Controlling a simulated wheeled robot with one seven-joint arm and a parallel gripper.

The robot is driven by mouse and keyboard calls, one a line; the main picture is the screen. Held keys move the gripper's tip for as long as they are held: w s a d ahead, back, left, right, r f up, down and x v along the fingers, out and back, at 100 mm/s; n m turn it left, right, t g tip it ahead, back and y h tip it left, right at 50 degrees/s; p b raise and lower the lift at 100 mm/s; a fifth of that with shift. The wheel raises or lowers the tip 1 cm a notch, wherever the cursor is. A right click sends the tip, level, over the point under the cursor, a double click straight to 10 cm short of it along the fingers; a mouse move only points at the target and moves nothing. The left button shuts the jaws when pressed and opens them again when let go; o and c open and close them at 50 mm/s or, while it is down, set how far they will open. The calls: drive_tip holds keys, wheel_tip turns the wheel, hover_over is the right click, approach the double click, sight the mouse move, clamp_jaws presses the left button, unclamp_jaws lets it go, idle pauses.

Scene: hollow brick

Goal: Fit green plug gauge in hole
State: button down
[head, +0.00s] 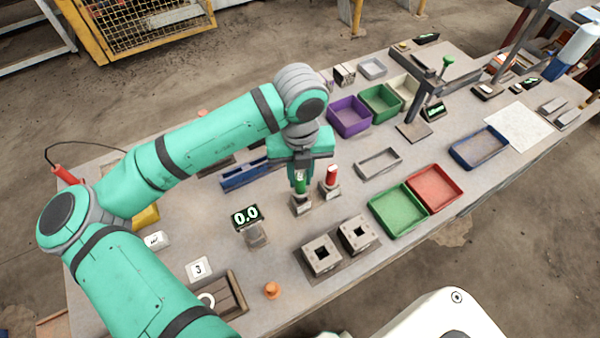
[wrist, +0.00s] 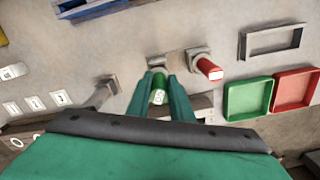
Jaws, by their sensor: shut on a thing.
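The green plug gauge (head: 300,183) stands upright at a small grey holder (head: 301,205) in the middle of the table. My gripper (head: 299,172) is above it with its fingers shut on its upper part. In the wrist view the green plug gauge (wrist: 159,90) shows between the two fingers (wrist: 161,92). I cannot tell whether its lower end is still inside the holder. Two grey hollow bricks with dark square holes, the left brick (head: 321,256) and the right brick (head: 357,234), stand side by side on a dark base nearer the front edge.
A red plug gauge (head: 331,175) stands in its own holder close to the right of my gripper. A display reading 0.0 (head: 246,217) stands to the left. Green (head: 397,209) and red (head: 434,187) trays lie to the right. An orange knob (head: 272,290) is near the front.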

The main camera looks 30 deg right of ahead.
drive_tip(key=shift+f, duration=1.6)
idle(0.5)
drive_tip(key=c, duration=1.5)
unclamp_jaws()
drive_tip(key=shift+r, duration=0.1)
wheel_tip(320, 180, up, 11)
drive_tip(key=shift+f, duration=0.15)
drive_tip(key=shift+s, duration=0.15)
